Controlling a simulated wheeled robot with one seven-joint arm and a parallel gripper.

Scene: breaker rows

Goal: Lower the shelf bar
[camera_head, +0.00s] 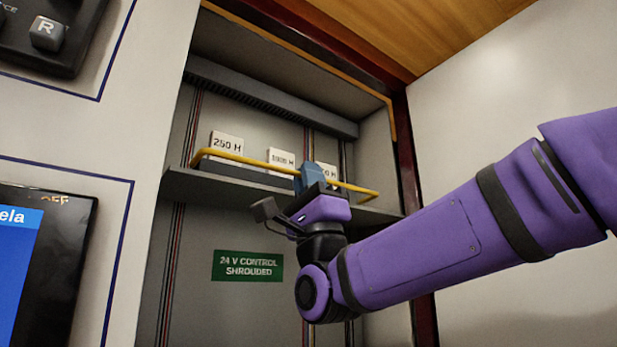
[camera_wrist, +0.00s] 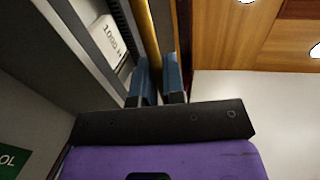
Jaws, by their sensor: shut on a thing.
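The shelf bar (camera_head: 235,157) is a thin yellow rail with bent ends. In the head view it runs across the front of a grey shelf (camera_head: 225,185) inside a tall cabinet recess, raised a little above the shelf edge. My gripper (camera_head: 317,174), with blue fingers, is shut on the bar right of its middle. In the wrist view the yellow bar (camera_wrist: 148,32) runs down to between the two fingertips (camera_wrist: 160,72). The fingers hide the short stretch of bar between them.
White labelled blocks, one marked 250 (camera_head: 226,144), stand on the shelf behind the bar. A green sign (camera_head: 247,266) is on the back wall below. A dark red frame (camera_head: 409,180) edges the recess at right. A screen (camera_head: 40,265) is at left.

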